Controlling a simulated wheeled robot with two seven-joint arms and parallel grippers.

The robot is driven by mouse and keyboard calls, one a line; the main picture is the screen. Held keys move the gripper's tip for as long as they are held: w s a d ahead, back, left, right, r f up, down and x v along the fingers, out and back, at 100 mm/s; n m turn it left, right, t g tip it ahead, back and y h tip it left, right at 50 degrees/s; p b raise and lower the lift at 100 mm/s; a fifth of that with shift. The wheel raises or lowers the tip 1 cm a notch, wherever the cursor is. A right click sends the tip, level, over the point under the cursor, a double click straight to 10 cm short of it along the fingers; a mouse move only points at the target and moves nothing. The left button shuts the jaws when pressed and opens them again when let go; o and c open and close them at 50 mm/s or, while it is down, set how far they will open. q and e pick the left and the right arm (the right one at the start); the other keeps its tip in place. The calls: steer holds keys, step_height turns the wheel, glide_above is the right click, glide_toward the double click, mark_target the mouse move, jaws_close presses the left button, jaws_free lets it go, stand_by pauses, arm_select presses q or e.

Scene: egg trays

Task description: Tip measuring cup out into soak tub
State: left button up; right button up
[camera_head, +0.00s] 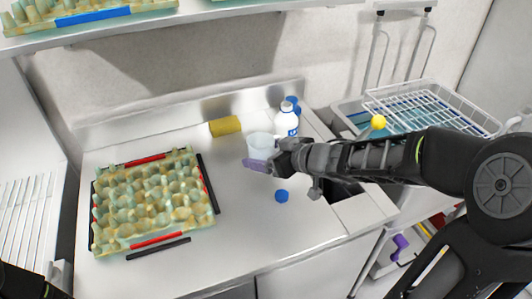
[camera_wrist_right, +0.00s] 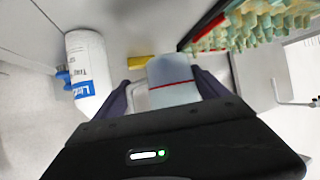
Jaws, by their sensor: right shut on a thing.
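The measuring cup (camera_head: 261,146) is a clear, whitish cup near the middle of the counter, in front of a white bottle. In the right wrist view the cup (camera_wrist_right: 172,88) has a red line around it and a pale handle on its left side. My right gripper (camera_head: 264,166) is shut on the cup, with its purple fingers (camera_wrist_right: 163,92) on either side of it. The cup looks about upright; I cannot tell if it touches the counter. A tub with blue liquid (camera_head: 352,117), likely the soak tub, is at the right, partly under a wire rack. My left gripper is not in view.
The white bottle (camera_head: 286,121) with a blue label stands close behind the cup. An egg tray (camera_head: 150,200) fills the left. A wire rack (camera_head: 430,106) covers much of the tub.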

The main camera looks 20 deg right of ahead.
steer(key=shift+w+a+f+m+t+h, duration=0.1)
steer(key=shift+w+a+f+m+h, duration=0.5)
steer(key=shift+a, duration=0.5)
steer(key=shift+w+a+f+m+t+h, duration=0.1)
steer(key=shift+w+a+f+m+h, duration=0.25)
steer(key=shift+a+f+m+h, duration=0.6)
steer(key=shift+w+a+f+m+t+h, duration=0.1)
steer(key=shift+w+a+f+m+h, duration=0.35)
steer(key=shift+a, duration=0.85)
steer(key=shift+r, duration=0.2)
